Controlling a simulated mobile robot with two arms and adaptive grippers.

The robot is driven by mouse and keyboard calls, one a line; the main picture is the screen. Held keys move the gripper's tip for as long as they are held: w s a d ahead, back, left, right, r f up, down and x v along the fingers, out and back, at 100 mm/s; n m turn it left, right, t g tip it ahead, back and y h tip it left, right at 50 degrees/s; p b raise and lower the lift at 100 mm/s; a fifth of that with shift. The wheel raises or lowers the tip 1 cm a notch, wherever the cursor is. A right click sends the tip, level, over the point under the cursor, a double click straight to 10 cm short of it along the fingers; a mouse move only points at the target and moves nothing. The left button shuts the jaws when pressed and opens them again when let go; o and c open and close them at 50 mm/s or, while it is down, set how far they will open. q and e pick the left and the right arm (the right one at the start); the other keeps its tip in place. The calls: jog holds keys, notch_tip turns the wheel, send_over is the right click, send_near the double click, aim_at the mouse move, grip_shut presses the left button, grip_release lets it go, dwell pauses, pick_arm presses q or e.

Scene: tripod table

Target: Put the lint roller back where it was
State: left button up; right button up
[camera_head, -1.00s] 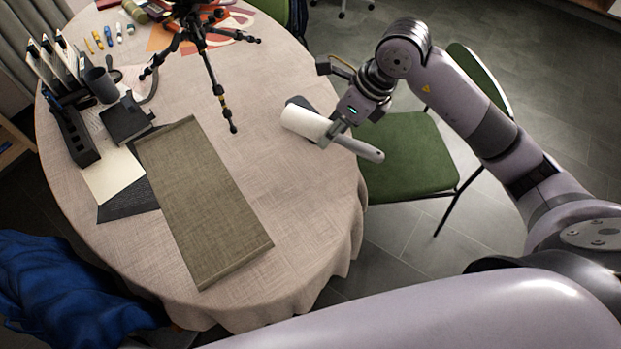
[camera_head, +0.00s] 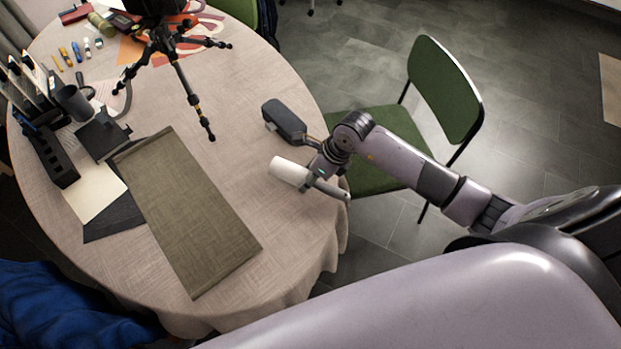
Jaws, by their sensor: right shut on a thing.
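The lint roller has a white cylinder (camera_head: 290,171) and a grey handle (camera_head: 331,189). My right gripper (camera_head: 311,182) is shut on it near where the cylinder meets the handle. The roller is over the right edge area of the round table (camera_head: 235,135), cylinder pointing left and handle pointing right. I cannot tell how high it is above the cloth. My left gripper is out of view.
An olive runner (camera_head: 190,210) lies to the left, and a tripod (camera_head: 180,75) stands at the back. A green chair (camera_head: 443,90) is beside the table. Cloth between runner and roller is clear.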

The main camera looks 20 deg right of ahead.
jog(key=shift+f, duration=0.95)
jog(key=shift+f, duration=0.2)
jog(key=o, duration=1.2)
jog(key=shift+r, duration=0.1)
jog(key=shift+o, duration=0.2)
jog(key=shift+r, duration=0.2)
jog(key=b+v, duration=0.1)
jog(key=v, duration=1.1)
